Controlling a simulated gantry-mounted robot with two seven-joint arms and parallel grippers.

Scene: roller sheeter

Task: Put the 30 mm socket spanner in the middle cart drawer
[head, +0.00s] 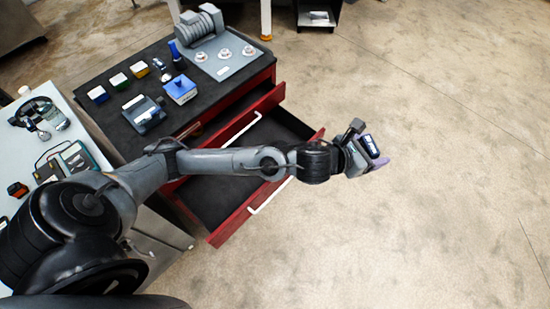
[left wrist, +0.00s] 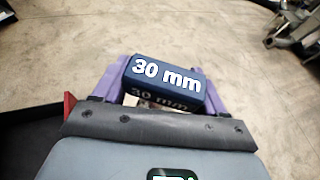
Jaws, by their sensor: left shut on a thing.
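My left gripper (head: 374,158) is out past the front of the red cart, over bare floor. It is shut on the 30 mm socket spanner (head: 371,146), whose dark blue end shows. In the left wrist view the spanner's blue block (left wrist: 165,78) bears a white "30 mm" label and sits between the purple fingers; the rest of it is hidden. A cart drawer (head: 222,228) with a red front and black inside is pulled far out beneath my left forearm. Its visible floor looks empty; my arm hides its middle. My right gripper is not in view.
The black cart top (head: 130,72) holds small coloured boxes, a blue box (head: 180,89) and a grey machine (head: 199,24). A red front with a white handle (head: 241,129) lies between top and open drawer. A bench (head: 80,128) with tools stands left. Floor at right is clear.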

